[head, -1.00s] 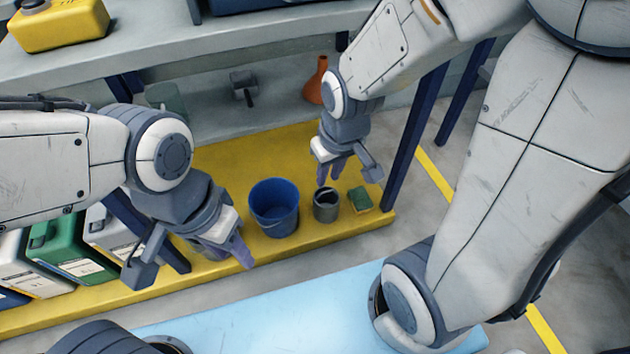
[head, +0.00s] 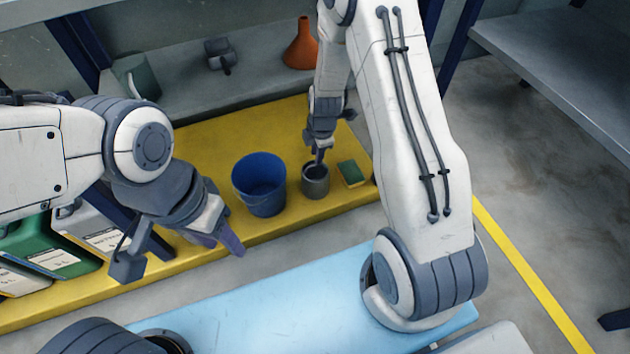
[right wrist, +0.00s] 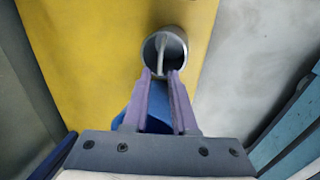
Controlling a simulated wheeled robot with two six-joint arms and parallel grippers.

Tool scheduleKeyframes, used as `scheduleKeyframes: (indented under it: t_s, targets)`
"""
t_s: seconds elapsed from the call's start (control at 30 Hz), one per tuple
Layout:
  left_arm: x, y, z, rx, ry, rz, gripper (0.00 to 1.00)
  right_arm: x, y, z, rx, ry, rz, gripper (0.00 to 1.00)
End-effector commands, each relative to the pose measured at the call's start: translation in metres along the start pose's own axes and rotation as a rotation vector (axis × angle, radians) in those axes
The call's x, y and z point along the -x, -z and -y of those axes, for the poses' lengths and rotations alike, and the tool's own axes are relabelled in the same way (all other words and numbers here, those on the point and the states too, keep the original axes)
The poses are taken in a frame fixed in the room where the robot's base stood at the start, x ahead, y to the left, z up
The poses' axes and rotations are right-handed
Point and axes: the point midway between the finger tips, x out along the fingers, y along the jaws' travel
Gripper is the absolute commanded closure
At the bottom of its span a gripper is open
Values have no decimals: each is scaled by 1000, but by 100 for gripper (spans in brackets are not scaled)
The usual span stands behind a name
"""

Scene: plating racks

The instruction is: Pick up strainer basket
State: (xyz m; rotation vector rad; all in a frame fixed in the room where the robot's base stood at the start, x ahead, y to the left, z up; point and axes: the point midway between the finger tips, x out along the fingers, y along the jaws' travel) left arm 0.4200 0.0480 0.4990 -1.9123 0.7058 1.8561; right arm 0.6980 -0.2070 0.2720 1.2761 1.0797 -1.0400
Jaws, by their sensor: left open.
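The strainer basket appears to be the small grey metal cup (head: 315,184) standing upright on the yellow shelf, between the blue bucket and the sponge. In the right wrist view I see into its round mouth (right wrist: 165,34), with a light bar running across inside. My right gripper (head: 319,158) is directly above the cup, pointing down. In the right wrist view its two purple fingers (right wrist: 162,74) are apart, with tips at the cup's near rim; I cannot tell whether they touch it. My left gripper (head: 228,242) is open and empty, left of the blue bucket.
The blue bucket (head: 258,190) stands close left of the cup. A green and yellow sponge (head: 351,174) lies just right of it. An orange funnel (head: 301,50) and a dark grey object (head: 220,54) sit on the grey surface behind. Jugs (head: 45,250) stand at the left.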

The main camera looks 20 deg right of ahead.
Motion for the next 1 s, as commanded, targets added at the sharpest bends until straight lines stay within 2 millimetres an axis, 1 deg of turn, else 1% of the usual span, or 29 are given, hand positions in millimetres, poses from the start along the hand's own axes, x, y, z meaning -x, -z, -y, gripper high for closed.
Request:
scheduleKeyframes:
  t_s: [0.03,0.23,0.3,0.47,0.73,0.83,1.0]
  targets:
    - [-6,0,0,0,0,0,55,-9,0,1,6,1,0,74]
    - [-25,-1,2,0,0,0,55,-41,0,2,5,1,0,74]
    - [-29,-2,2,0,0,0,55,-49,1,1,5,1,0,74]
    - [-33,-2,2,0,0,0,55,-58,2,1,5,1,0,74]
    - [-60,-3,4,0,0,0,55,-99,5,2,4,2,-1,74]
    - [-62,-4,4,0,0,0,55,-104,5,1,4,0,-1,74]
    - [-60,-3,4,0,0,0,55,-102,5,0,4,0,-1,74]
